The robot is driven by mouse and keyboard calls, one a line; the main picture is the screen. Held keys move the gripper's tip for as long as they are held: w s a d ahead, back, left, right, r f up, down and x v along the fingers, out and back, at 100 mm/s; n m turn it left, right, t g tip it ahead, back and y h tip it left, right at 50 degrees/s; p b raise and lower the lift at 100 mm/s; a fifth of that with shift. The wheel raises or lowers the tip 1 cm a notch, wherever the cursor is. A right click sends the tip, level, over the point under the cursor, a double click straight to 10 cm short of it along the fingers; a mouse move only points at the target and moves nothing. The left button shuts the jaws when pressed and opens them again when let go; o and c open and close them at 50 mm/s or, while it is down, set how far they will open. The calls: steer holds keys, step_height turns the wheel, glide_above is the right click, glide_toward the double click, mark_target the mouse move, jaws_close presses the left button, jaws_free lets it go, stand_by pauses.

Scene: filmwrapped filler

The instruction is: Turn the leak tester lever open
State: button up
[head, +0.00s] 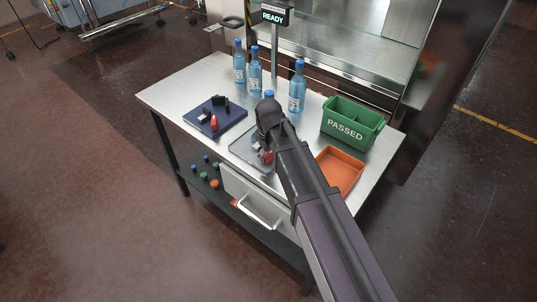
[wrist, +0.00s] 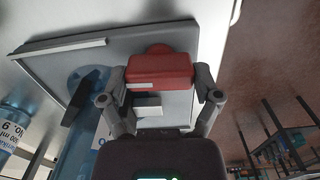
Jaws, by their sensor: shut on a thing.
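The leak tester shows in the head view as a grey plate (head: 240,153) on the table, partly hidden behind my arm. In the wrist view the grey plate (wrist: 150,38) fills the upper middle, with a bottle (wrist: 88,82) at its left. The red lever (wrist: 160,68) is a block between the fingers of my gripper (wrist: 160,82), which is shut on it. In the head view a bit of red (head: 267,156) shows beside my wrist; the fingers are mostly hidden there.
Several blue-capped bottles (head: 255,74) stand at the table's back. A dark blue mat (head: 234,124) with small black and red items lies left. A green PASSED crate (head: 352,123) and an orange tray (head: 340,170) are right. A READY sign (head: 274,17) stands behind. An open-handled drawer (head: 262,204) faces front.

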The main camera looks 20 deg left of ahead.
steer(key=n, duration=0.4)
steer(key=shift+n, duration=0.3)
steer(key=n, duration=0.5)
stand_by(0.4)
steer(key=o, duration=0.9)
